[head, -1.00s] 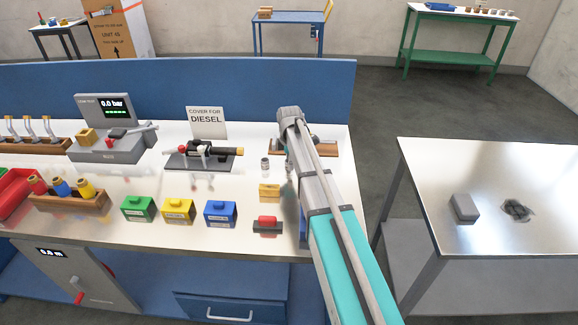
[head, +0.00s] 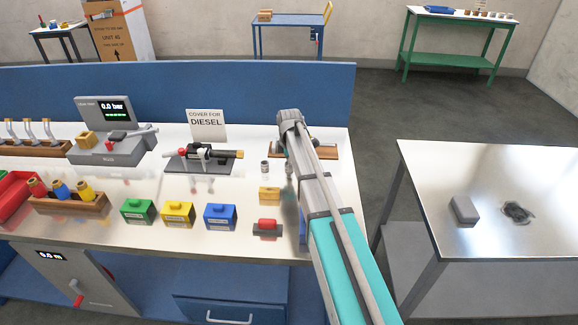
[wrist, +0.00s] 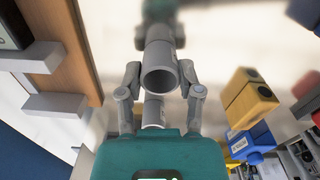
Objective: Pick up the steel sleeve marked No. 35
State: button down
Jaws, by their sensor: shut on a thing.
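My gripper (wrist: 160,78) has its two grey fingers shut on a hollow grey steel sleeve (wrist: 158,68). Its open round end faces the wrist camera. No number is readable on it. A second steel sleeve (wrist: 153,112), with a small pale label too small to read, shows below the held one in the wrist view. In the head view a small steel sleeve (head: 265,167) stands on the bench just left of my arm. My arm hides most of the gripper and the held sleeve there.
A wooden rack (head: 325,151) lies behind my gripper on the glossy bench. A yellow block (head: 269,194) and a red-topped piece (head: 267,226) stand in front. Green, yellow and blue boxes (head: 220,215) are to the left. A steel table (head: 430,180) stands apart at right.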

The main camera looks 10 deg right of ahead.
jog(key=shift+r, duration=0.2)
jog(key=shift+r+p, duration=0.75)
jog(key=shift+p, duration=0.15)
jog(key=s+r+p, duration=1.1)
jog(key=s, duration=0.3)
